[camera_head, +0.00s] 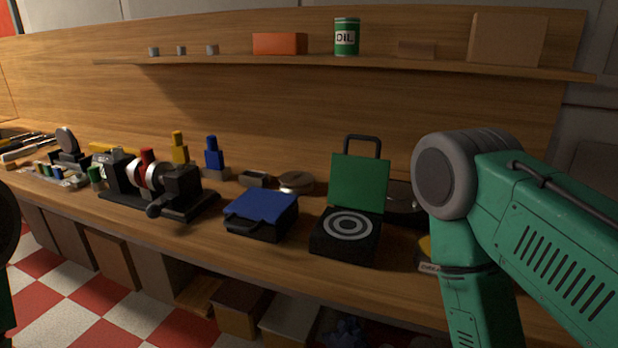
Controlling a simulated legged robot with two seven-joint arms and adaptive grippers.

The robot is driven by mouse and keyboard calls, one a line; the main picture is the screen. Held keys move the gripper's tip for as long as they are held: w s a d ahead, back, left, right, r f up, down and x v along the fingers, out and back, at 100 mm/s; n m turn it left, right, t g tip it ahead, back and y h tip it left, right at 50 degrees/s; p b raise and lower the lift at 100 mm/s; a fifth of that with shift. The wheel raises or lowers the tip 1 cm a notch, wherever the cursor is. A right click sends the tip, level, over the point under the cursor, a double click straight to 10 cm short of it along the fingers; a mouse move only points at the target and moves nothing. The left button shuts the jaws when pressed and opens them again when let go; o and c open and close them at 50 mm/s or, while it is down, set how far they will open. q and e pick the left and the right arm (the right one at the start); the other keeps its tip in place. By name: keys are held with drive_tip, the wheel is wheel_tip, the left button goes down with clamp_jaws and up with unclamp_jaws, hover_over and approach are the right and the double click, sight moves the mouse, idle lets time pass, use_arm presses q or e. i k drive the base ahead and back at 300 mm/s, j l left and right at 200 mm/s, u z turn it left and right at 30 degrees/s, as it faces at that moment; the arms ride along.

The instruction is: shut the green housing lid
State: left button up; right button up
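The green housing lid (359,181) stands raised, close to upright, at the back of a black housing (340,244). A dark handle loop sticks up from the lid's top edge. The open housing shows a white ring pattern on its dark upper face. My green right arm comes in from the right, with its elbow just right of the lid, and runs down out of the frame. Its gripper is out of view. A dark piece of my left arm shows at the left edge, and that gripper is also out of view.
A blue-lidded black case (261,209) sits just left of the housing, its lid down. A machine with a silver and red drum (148,172) stands further left. A round metal disc (296,182) lies behind. A shelf above holds a green oil can (346,37) and an orange box (280,44).

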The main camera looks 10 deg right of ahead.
sight(359, 183)
drive_tip(key=k+l, duration=0.7)
drive_tip(key=k, duration=0.15)
